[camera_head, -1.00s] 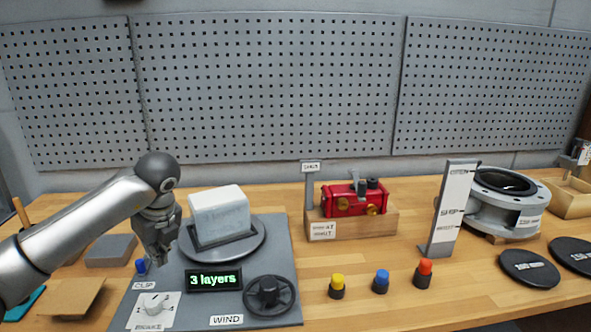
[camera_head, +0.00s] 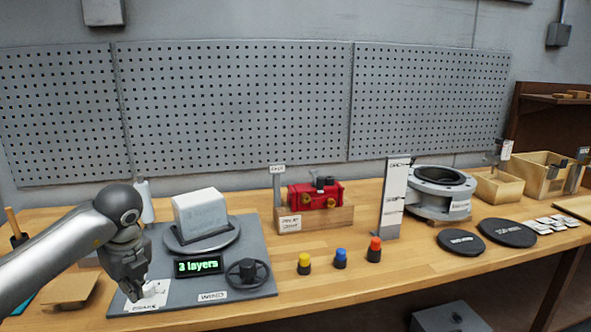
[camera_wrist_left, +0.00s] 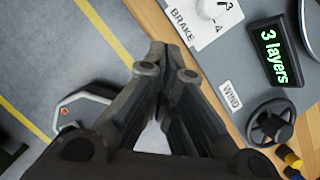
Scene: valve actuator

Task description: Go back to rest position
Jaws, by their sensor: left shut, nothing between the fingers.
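My left gripper (camera_head: 134,296) is in the head view at the lower left, over the front left of the grey winding station (camera_head: 255,289). It partly hides the white brake plate and knob. In the left wrist view the gripper's fingers (camera_wrist_left: 164,45) meet at the tips with nothing between them. The fingers point toward the brake plate (camera_wrist_left: 186,22), and floor shows beneath the gripper there. The white wrapped block (camera_head: 200,213) sits on the round turntable, apart from the gripper. The display (camera_head: 199,265) reads "3 layers". My right gripper is not in view.
The black handwheel (camera_head: 247,271) is right of the display. Yellow, blue and red buttons (camera_head: 340,258) stand along the bench front. A red actuator (camera_head: 316,193) on a wooden block, a grey flanged valve body (camera_head: 440,190) and black discs (camera_head: 508,232) are further right.

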